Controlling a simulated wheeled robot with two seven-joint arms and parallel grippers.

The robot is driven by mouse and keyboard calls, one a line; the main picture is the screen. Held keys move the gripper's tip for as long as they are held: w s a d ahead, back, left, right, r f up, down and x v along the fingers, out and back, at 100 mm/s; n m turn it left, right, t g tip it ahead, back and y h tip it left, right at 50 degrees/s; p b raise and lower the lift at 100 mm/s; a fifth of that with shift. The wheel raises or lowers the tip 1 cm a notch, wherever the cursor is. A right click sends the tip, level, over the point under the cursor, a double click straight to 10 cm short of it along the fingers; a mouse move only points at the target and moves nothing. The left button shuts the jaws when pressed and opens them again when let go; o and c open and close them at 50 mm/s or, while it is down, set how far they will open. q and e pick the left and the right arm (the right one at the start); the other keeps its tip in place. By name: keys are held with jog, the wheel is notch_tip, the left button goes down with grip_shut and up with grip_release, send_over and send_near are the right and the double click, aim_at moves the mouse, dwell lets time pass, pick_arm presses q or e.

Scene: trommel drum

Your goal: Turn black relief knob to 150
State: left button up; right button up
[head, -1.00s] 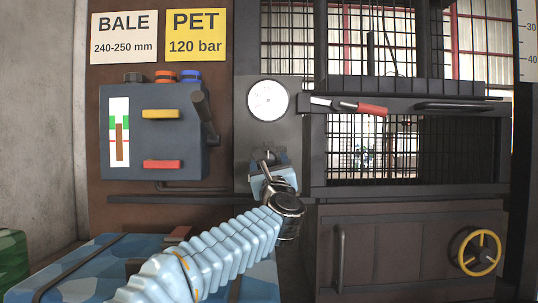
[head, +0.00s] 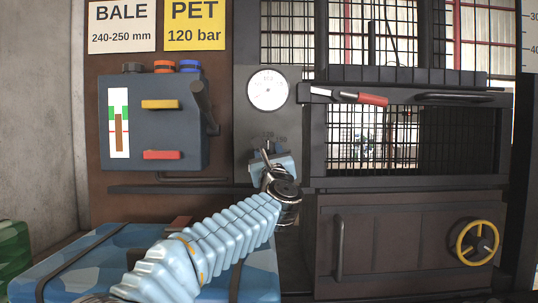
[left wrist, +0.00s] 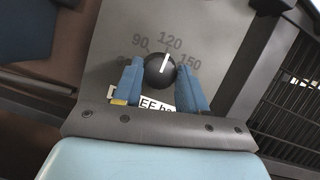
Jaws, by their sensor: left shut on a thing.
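The black relief knob (left wrist: 160,69) sits on a grey panel in the left wrist view. Its white pointer line points at or close to the printed 120 (left wrist: 169,40). The 150 mark (left wrist: 189,61) is to the right and the 90 mark (left wrist: 140,41) to the left. My left gripper (left wrist: 161,73) is shut on the knob, with one blue finger on each side. In the head view my left gripper (head: 270,160) is at the panel below the gauge, and the knob cannot be made out there. My right gripper is not in view.
A white round gauge (head: 268,90) is above my gripper. A red-handled lever (head: 360,97) is to its right. A blue-grey box (head: 152,125) with yellow and red handles is to its left. A yellow handwheel (head: 477,242) is at lower right. Signs read "PET 120 bar" and "BALE 240-250 mm".

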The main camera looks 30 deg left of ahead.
pick_arm(q)
jog(key=shift+s+a+f+m+t+h+b, duration=0.1)
jog(key=shift+m+t+h+b, duration=0.25)
jog(key=shift+m, duration=0.35)
jog(key=shift+f+m+t+h+b, duration=0.1)
jog(key=shift+m+t+h+b, duration=0.15)
jog(key=shift+m+h+b, duration=0.35)
jog(key=m+t+h, duration=0.1)
jog(key=m, duration=0.3)
jog(key=shift+a+r, duration=0.1)
jog(key=shift+r, duration=0.05)
jog(key=m+h, duration=0.2)
jog(key=m, duration=0.1)
jog(key=shift+r+m+t, duration=0.15)
jog(key=shift+m+t, duration=0.15)
jog(key=shift+m+h+p, duration=0.85)
jog(key=shift+m+h, duration=0.1)
jog(key=shift+m, duration=1.05)
jog(key=o, duration=1.1)
jog(key=shift+c, duration=0.2)
jog(key=shift+s, duration=0.15)
